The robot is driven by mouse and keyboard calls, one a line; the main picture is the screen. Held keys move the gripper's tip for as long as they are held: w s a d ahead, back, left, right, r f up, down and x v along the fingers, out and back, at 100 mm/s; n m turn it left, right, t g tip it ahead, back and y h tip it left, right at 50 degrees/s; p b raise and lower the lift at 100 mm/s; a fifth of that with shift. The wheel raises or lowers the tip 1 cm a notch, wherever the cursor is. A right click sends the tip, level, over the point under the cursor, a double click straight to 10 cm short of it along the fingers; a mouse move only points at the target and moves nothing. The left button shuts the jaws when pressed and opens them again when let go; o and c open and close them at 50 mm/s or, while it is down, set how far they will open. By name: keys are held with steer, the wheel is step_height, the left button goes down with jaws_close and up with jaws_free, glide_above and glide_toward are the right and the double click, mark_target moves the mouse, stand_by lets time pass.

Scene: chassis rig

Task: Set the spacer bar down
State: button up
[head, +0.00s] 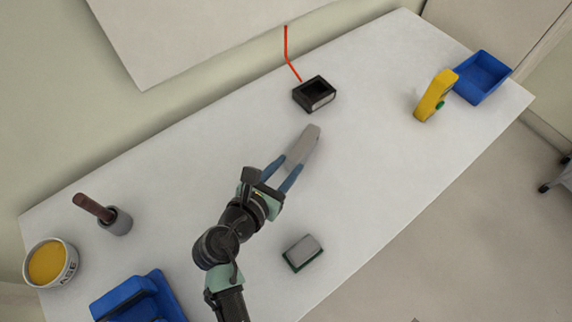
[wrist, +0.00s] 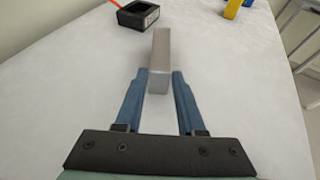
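The spacer bar is a plain grey block (head: 307,142), lying lengthwise away from me over the white table. In the wrist view the bar (wrist: 161,50) has its near end between the two blue fingertips. My gripper (head: 291,162) is low over the middle of the table. In the wrist view my gripper (wrist: 160,72) has its left finger close against the bar, and a narrow gap shows between the bar and the right finger. The fingers look open around the bar. The bar's underside is hidden, so contact with the table is unclear.
A black open box (head: 315,95) with a red rod behind it stands just beyond the bar. A grey-green block (head: 302,252) lies right of my arm. A yellow device (head: 434,97) and blue bin (head: 484,76) stand far right. The table between is clear.

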steer(key=o, duration=0.4)
